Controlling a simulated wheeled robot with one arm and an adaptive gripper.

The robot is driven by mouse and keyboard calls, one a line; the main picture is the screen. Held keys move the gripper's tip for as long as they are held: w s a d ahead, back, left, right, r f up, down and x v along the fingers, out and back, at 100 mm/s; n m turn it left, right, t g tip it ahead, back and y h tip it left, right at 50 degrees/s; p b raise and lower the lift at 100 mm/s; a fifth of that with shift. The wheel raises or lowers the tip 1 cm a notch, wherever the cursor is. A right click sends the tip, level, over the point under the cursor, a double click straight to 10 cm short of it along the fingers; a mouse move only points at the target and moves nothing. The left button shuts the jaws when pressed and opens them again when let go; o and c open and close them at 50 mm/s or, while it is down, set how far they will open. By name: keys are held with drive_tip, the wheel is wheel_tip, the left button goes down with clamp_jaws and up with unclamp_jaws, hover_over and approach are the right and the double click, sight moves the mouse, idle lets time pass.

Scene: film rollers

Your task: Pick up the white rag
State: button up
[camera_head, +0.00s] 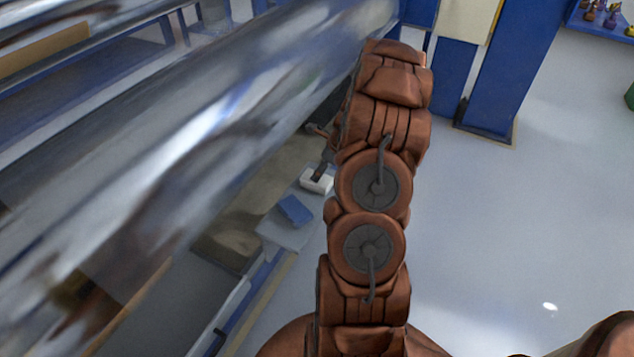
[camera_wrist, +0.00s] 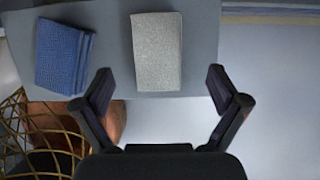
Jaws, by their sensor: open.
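The white rag (camera_wrist: 157,52) is a pale, folded, upright-looking rectangle on a grey shelf (camera_wrist: 110,16) in the wrist view. It also shows in the head view as a small white block (camera_head: 317,180) beside my arm, partly hidden by it. My gripper (camera_wrist: 158,84) is open and empty, its two dark fingers spread to the left and right of the rag's lower end. I cannot tell how far the fingertips are above the shelf. In the head view the fingers are mostly hidden.
A folded blue rag (camera_wrist: 63,57) lies left of the white one; it also shows in the head view (camera_head: 295,210). A large shiny metal roller (camera_head: 190,140) runs close along the left of my arm. Blue posts (camera_head: 490,85) stand behind.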

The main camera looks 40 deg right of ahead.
drive_tip(key=x, duration=0.5)
drive_tip(key=shift+a+f, duration=0.1)
drive_tip(key=shift+f, duration=0.3)
drive_tip(key=shift+f, duration=0.25)
idle(0.8)
drive_tip(key=c, duration=1.1)
